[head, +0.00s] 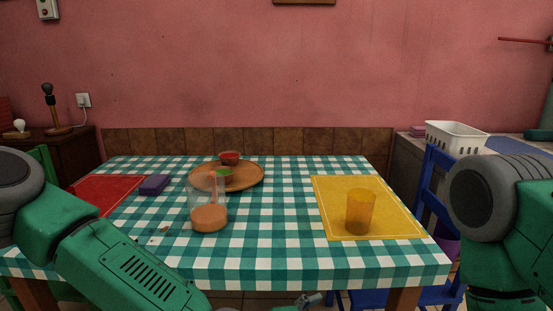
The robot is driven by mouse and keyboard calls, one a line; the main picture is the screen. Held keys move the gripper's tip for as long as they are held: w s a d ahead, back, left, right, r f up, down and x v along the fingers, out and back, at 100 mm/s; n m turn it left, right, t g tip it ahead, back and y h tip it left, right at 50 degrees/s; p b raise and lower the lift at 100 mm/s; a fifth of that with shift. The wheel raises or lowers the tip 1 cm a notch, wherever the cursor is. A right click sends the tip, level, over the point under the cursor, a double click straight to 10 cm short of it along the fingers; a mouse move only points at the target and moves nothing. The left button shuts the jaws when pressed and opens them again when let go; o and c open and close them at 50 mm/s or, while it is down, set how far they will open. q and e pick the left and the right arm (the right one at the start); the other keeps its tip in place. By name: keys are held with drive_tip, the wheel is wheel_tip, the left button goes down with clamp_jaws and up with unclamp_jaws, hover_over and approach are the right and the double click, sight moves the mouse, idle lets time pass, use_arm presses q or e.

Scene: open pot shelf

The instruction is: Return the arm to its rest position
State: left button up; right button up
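My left arm (125,265) is green and comes in from the left, running down in front of the table's near left edge. Only a small grey part of what looks like my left gripper (308,300) shows at the bottom edge, below the tabletop. Its fingers are mostly cut off, so I cannot tell whether it is open or shut. My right arm (500,230) stands at the far right, beside the table. Its gripper is out of view.
The checked table (275,235) holds a clear jug (209,212) of orange-brown contents, a round wooden tray (248,178) with small bowls, a purple block (154,184), a red mat (100,190), and an amber tumbler (360,212) on a yellow mat (335,190). A blue chair (433,185) stands right.

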use_arm(q)
drive_tip(key=s+a+f+m+g+y+p, duration=0.3)
drive_tip(key=s+a+f+m+g+y, duration=0.15)
drive_tip(key=s+a+f+m, duration=0.7)
drive_tip(key=s+a+f+m+y+p, duration=0.1)
drive_tip(key=s+a+m+y, duration=0.2)
drive_tip(key=a, duration=0.9)
drive_tip(key=s+a+f+m+g+y+p, duration=0.1)
drive_tip(key=s+a+m, duration=0.5)
drive_tip(key=a, duration=0.7)
drive_tip(key=shift+s+a+f+y+p, duration=0.2)
drive_tip(key=shift+s+f+y+p, duration=0.35)
drive_tip(key=shift+y, duration=0.5)
drive_tip(key=shift+w+m, duration=0.1)
drive_tip(key=shift+m, duration=0.15)
